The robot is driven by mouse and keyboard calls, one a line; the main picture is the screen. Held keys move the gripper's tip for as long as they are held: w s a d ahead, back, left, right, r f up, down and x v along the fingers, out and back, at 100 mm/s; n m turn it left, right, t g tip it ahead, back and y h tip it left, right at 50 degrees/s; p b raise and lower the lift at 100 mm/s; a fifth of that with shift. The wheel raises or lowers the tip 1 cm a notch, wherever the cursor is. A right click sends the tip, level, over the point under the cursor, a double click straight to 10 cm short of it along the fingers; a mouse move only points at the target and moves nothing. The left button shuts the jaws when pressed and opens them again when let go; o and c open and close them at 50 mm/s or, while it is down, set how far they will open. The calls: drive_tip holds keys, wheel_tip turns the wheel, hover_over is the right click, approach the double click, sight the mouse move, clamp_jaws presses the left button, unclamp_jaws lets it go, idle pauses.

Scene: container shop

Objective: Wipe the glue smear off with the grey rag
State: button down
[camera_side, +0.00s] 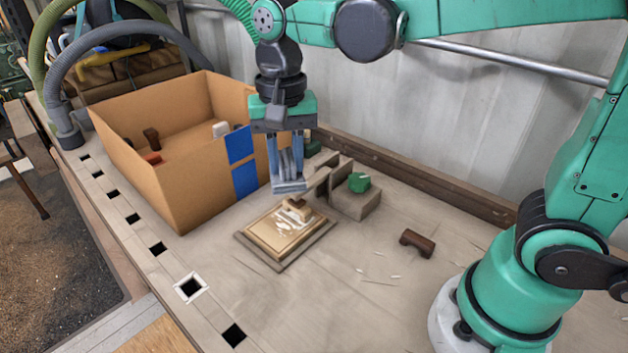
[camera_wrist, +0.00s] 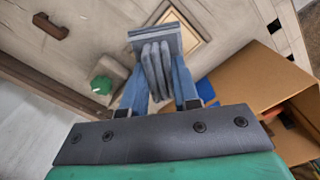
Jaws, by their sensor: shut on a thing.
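The grey rag (camera_side: 285,162) is bunched in folds between the fingers of my gripper (camera_side: 289,187), which is shut on it. The rag's folds also show in the wrist view (camera_wrist: 157,66). The gripper points down, above the back edge of a light wooden panel (camera_side: 268,240) with a raised border. The white glue smear (camera_side: 289,222) lies in streaks on the panel, toward its back half. A small wooden piece (camera_side: 297,207) is on the panel by the smear. In the wrist view the gripper hides part of the panel (camera_wrist: 196,32).
A large open cardboard box (camera_side: 190,205) with blue patches stands left of my gripper, holding several small items. A wooden block (camera_side: 356,201) with a green piece (camera_side: 359,182) is right of the panel. A dark brown piece (camera_side: 417,242) lies farther right. The front bench is mostly clear.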

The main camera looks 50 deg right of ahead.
sight(290, 240)
drive_tip(key=m, duration=1)
drive_tip(key=shift+m, duration=0.3)
drive_tip(key=shift+f, duration=6.25)
drive_tip(key=shift+w+f, duration=0.15)
drive_tip(key=shift+w, duration=0.5)
drive_tip(key=shift+w+f, duration=0.1)
drive_tip(key=shift+w, duration=2.95)
drive_tip(key=shift+s, duration=3.7)
wheel_tip(290, 240, up, 8)
